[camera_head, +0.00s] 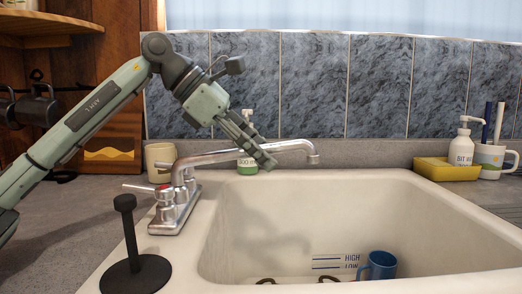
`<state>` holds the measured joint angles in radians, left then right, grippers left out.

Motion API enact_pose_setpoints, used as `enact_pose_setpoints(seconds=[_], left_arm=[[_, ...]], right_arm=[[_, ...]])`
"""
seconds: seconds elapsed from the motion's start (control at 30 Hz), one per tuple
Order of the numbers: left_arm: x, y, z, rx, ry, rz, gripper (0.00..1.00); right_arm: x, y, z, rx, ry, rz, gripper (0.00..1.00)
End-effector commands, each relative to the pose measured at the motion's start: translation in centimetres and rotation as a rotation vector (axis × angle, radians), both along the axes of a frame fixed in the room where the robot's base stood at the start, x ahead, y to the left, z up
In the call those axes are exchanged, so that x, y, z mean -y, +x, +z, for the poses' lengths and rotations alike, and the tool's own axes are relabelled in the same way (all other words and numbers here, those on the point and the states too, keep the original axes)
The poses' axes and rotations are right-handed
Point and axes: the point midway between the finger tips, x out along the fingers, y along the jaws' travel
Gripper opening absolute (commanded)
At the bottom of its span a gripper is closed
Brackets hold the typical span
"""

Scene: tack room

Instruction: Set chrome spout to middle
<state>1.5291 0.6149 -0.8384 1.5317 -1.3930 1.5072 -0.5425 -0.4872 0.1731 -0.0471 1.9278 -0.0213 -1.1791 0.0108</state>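The chrome spout (222,156) extends from its tap base (176,208) at the sink's left rim. It reaches right over the basin, and its outlet end (313,158) turns down above the basin toward the back. My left gripper (268,160) comes down from the upper left, its fingers crossing the spout around the middle of its length. The fingers hide a short part of the spout. Whether they touch it, and how far apart they are, is unclear. My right gripper is not in view.
The white sink basin (350,195) holds a blue mug (377,265). A cream cup (160,163) and a soap bottle (247,165) stand behind the tap. A black stand (136,275) is at front left. A yellow tray (440,170), white dispenser (461,150) and mug (489,158) stand at right.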

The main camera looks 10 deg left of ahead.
Motion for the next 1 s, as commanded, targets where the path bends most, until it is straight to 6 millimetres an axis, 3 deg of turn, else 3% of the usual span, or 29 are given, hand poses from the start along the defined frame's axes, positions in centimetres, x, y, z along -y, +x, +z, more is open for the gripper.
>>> enact_pose_setpoints(seconds=[0.17, 0.6, 1.0], left_arm=[[-1.2, -0.3, 1.2, 0.002, 0.0, 0.003, 0.39], [-7.0, -2.4, 7.2, 0.003, -0.001, 0.003, 0.39], [-8.2, -2.9, 8.4, 0.0, -0.001, 0.0, 0.39]], right_arm=[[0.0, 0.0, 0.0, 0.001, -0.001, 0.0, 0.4], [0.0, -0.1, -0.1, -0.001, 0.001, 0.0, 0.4], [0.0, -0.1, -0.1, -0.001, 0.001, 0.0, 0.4]])
